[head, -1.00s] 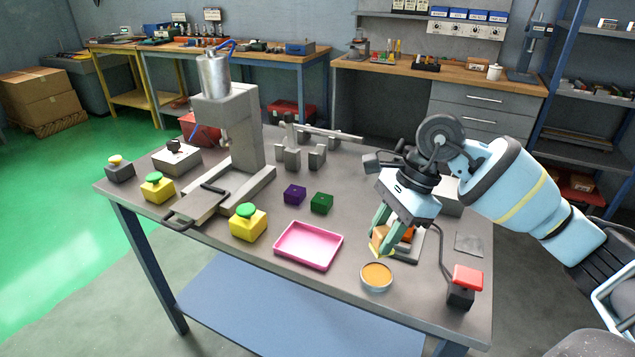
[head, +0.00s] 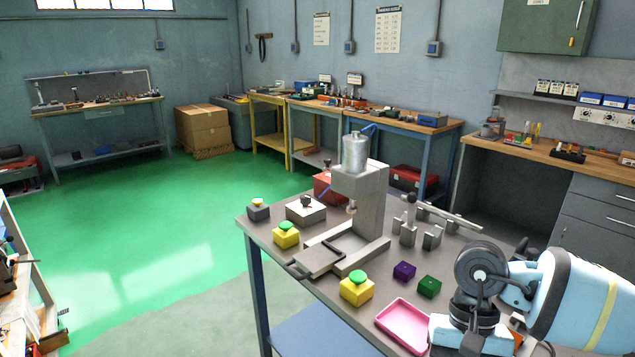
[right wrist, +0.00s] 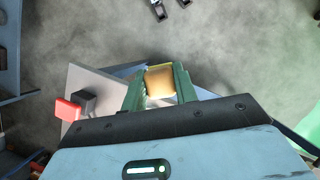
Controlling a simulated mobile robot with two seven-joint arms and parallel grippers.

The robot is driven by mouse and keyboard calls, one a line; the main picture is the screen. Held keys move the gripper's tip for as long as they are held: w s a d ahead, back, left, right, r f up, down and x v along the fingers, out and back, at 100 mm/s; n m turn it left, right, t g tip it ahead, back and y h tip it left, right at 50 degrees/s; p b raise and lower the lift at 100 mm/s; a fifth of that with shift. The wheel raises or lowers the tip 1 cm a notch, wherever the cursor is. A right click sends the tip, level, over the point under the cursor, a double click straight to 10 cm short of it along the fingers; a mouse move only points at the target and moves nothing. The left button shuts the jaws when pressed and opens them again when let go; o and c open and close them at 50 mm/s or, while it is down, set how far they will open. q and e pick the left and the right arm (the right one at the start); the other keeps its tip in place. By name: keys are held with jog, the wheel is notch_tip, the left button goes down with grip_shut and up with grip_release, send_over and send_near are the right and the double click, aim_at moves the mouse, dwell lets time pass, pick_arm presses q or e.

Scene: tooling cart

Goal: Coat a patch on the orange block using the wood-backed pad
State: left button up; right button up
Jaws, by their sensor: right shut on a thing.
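The wood-backed pad (right wrist: 160,84) is between the two fingers of my right gripper (right wrist: 160,92) in the right wrist view, a tan block with a thin yellow strip along its far edge. The gripper is shut on it. In the head view my right arm's wrist stands at the lower right, beside the pink tray, and the fingers and pad are out of sight. Only a small part of the orange block (head: 517,339) shows there, behind my arm. Its top face is hidden. My left gripper is not in view.
The pink tray (head: 403,326) lies left of my right wrist. Purple (head: 404,271) and green (head: 429,287) cubes, a yellow button box (head: 356,288) and a grey press (head: 362,205) stand on the cart. A red button (right wrist: 68,110) shows in the right wrist view.

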jog(key=shift+s+r+n+h+p, duration=0.35)
jog(key=shift+s+n, duration=0.35)
jog(key=shift+n, duration=0.4)
jog(key=shift+s+d+f+n+h, duration=0.15)
jog(key=shift+s+n+h, duration=0.15)
jog(key=shift+n, duration=0.2)
